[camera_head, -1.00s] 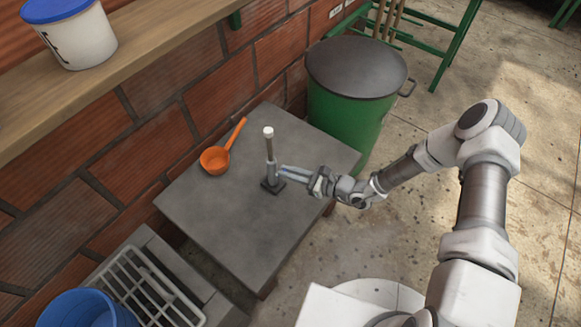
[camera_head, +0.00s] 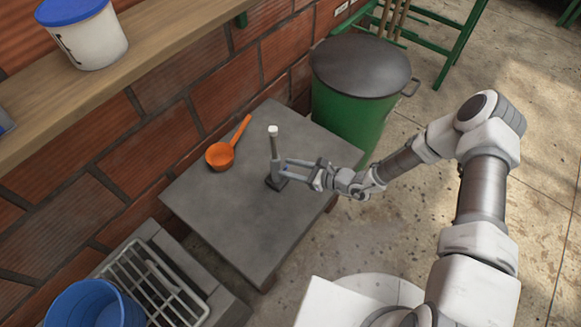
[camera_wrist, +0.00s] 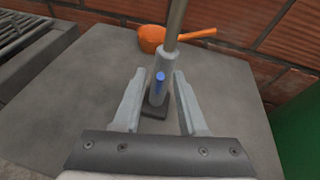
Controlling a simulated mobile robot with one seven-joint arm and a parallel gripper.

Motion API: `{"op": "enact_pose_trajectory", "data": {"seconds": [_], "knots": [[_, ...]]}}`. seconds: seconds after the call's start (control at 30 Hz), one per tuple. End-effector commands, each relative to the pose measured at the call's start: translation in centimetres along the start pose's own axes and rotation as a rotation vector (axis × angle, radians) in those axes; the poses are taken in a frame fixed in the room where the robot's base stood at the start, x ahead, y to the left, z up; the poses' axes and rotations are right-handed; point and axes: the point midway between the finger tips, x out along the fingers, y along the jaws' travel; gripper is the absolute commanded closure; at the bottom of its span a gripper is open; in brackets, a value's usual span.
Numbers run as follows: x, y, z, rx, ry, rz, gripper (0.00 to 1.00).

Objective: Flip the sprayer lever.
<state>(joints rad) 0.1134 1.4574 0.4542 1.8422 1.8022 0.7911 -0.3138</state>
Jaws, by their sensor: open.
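The sprayer is a grey upright post (camera_head: 274,150) with a white top, standing on a small dark base (camera_head: 275,184) on the grey table. In the wrist view the post (camera_wrist: 168,60) rises between my fingers. A short blue peg (camera_wrist: 159,80), which looks like the lever, sticks out from the post toward me. My gripper (camera_head: 285,167) is at the right side of the post, pointing at it. In the wrist view my gripper (camera_wrist: 160,80) is open, with one finger on each side of the peg and post. I cannot tell whether either finger touches them.
An orange ladle (camera_head: 221,156) lies behind the post on the table (camera_head: 225,220). A green lidded bin (camera_head: 350,115) stands close beyond the table. A brick wall (camera_head: 195,90) and wooden shelf (camera_head: 160,40) border the left. A metal rack (camera_head: 150,285) and blue bucket (camera_head: 92,305) are at lower left.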

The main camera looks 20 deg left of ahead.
Motion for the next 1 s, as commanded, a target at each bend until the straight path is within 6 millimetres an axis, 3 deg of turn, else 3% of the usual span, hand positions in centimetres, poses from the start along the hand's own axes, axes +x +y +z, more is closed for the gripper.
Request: {"op": "enact_pose_trajectory", "data": {"seconds": [0.13, 0.27, 0.7, 1.0], "knots": [[-0.3, 0.0, 0.0, 0.000, 0.000, -0.001, 0.59], [-1.9, -0.1, 0.1, 0.001, 0.001, -0.003, 0.59], [-12.4, -0.1, 0.1, 0.001, 0.001, -0.004, 0.59], [-16.8, -0.1, 0.1, -0.001, 0.000, -0.001, 0.59]]}}
